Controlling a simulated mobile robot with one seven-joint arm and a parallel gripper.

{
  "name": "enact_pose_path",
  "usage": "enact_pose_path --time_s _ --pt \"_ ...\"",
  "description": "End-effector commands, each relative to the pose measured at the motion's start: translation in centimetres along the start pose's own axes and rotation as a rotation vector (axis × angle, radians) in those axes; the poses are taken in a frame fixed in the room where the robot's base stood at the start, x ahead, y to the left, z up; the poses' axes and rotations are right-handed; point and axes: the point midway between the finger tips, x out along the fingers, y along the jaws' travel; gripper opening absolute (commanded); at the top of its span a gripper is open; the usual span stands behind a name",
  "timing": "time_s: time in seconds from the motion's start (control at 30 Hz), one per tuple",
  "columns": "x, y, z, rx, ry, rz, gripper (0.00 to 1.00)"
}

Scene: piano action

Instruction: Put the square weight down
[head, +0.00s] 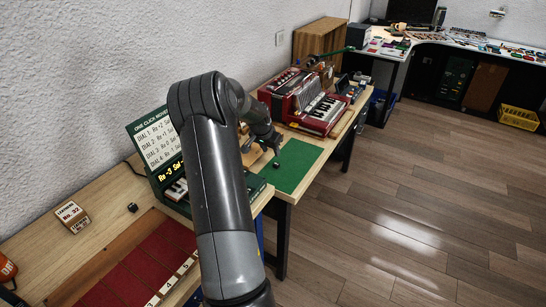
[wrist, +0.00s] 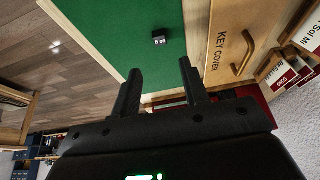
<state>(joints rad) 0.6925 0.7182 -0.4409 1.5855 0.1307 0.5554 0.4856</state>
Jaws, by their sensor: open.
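A small black block with a white label, seemingly the square weight (wrist: 159,37), rests on the green mat (wrist: 95,22) near its edge by the wooden key cover (wrist: 224,35). In the head view, a small dark thing on the green mat (head: 295,165) looks like the same block (head: 276,164). My gripper (wrist: 160,69) is open, with nothing between its fingers. The block lies beyond the fingertips in the wrist view, apart from them. In the head view my arm hides much of the key cover, and the fingers are hard to make out.
A red accordion (head: 318,103) stands behind the mat. A green panel with dial text (head: 158,148) stands left of my arm. A small wooden box (head: 72,215) and a black cube (head: 132,207) sit on the near bench. Open floor lies to the right.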

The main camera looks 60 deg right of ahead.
Motion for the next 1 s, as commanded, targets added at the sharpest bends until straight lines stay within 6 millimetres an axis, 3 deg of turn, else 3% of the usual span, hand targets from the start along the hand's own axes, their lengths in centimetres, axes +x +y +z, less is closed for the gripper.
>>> enact_pose_path --time_s 0.2,0.47,0.57,0.77,1.0 --pt "-2.1 0.0 0.0 0.0 0.0 0.0 0.41" --pt "-2.6 -0.2 0.2 -0.004 -0.001 -0.005 0.41" --pt "-4.4 -1.3 1.1 -0.028 -0.008 -0.029 0.41" --pt "-12.5 -5.2 6.4 -0.161 -0.041 -0.138 0.41" --pt "-23.2 -7.9 15.3 -0.383 -0.078 -0.283 0.41"
